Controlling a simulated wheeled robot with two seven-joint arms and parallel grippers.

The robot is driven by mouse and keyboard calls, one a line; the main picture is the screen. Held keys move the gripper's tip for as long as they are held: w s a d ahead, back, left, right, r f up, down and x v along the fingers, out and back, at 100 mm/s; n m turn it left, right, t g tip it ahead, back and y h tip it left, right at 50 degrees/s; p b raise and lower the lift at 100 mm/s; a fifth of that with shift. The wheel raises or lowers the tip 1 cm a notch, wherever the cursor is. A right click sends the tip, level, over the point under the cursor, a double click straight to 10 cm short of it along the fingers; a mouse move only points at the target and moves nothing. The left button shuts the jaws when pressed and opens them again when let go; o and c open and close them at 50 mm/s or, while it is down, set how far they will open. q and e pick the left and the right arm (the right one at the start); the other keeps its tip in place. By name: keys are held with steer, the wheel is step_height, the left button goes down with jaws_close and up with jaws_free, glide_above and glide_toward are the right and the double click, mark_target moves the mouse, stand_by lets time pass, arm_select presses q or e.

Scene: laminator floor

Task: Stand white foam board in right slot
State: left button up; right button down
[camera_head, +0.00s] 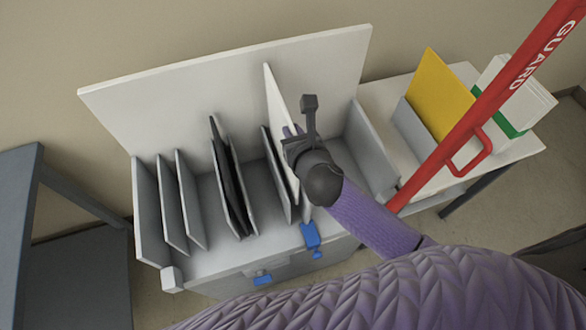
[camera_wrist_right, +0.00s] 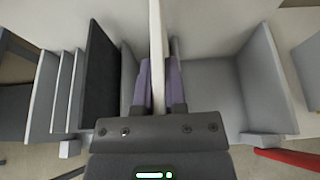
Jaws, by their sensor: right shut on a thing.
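The white foam board (camera_head: 277,108) stands upright and edge-on in the head view, over the right part of the grey slotted rack (camera_head: 150,215). My right gripper (camera_head: 293,135) is shut on its near part. In the right wrist view the board (camera_wrist_right: 156,35) rises between the purple fingers (camera_wrist_right: 159,85) of the gripper. A grey divider (camera_head: 275,175) is close on its left, and another (camera_wrist_right: 175,48) shows close on its right. My left gripper is not in view.
A black board (camera_head: 229,180) stands in the rack's middle slot. The bay right of the held board is empty up to the grey end wall (camera_head: 368,150). A red GUARD bar (camera_head: 480,105) crosses at right, before a side table with a yellow board (camera_head: 437,90).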

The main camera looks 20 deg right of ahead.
step_height(320, 180, down, 12)
steer(key=b, duration=0.6)
steer(key=c, duration=1.1)
jaws_free()
steer(key=shift+f, duration=0.2)
steer(key=shift+c, duration=0.2)
steer(key=o, duration=0.5)
steer(key=shift+c, duration=0.2)
